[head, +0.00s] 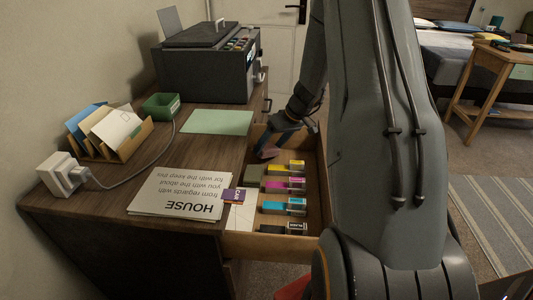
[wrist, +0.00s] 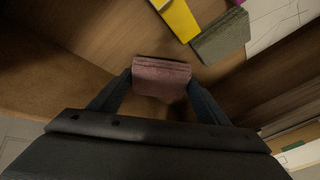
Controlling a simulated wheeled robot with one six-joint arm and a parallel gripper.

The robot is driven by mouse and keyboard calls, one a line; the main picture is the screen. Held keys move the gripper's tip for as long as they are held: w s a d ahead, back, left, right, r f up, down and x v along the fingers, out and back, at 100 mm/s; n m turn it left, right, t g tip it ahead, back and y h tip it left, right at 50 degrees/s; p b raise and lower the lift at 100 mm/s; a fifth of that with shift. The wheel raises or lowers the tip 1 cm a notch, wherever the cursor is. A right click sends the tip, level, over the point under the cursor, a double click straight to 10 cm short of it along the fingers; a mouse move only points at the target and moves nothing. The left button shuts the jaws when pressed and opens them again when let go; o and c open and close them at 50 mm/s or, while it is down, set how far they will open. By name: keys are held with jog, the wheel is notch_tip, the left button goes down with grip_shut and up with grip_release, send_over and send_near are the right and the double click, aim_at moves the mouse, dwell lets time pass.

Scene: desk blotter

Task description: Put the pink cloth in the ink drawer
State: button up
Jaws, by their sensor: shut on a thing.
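The pink cloth (wrist: 161,78) is a small folded pad between the two fingers of my gripper (wrist: 160,88) in the wrist view. My gripper is shut on it. In the head view my gripper (head: 281,141) reaches down into the far end of the open ink drawer (head: 262,245), and a bit of the cloth (head: 268,153) shows below the fingers. The drawer holds yellow (head: 285,168), magenta (head: 284,185), cyan (head: 284,206) and black (head: 284,228) ink cartridges. Whether the cloth touches the drawer floor I cannot tell.
A grey-green block (head: 254,173) lies beside the cartridges, also visible in the wrist view (wrist: 222,36). Papers (head: 178,194), a green sheet (head: 217,122), a letter holder (head: 112,134) and a printer (head: 208,68) occupy the desk. The drawer's far end has bare floor.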

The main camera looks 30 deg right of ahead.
jog(key=shift+a+f+h, duration=0.3)
jog(key=shift+f, duration=0.15)
jog(key=shift+s+a+r+h, duration=0.1)
jog(key=shift+a+r+h, duration=0.1)
jog(key=shift+h, duration=0.2)
jog(key=shift+a+n+h+p, duration=0.3)
jog(key=shift+a+h+p, duration=0.1)
jog(key=shift+h, duration=0.6)
jog(key=shift+d+f+b, duration=0.15)
jog(key=shift+f+b, duration=0.15)
jog(key=shift+f, duration=0.6)
jog(key=shift+f, duration=0.1)
jog(key=o, duration=1)
jog(key=shift+o, duration=0.2)
jog(key=p+v, duration=0.2)
jog(key=v, duration=1)
jog(key=shift+s, duration=0.15)
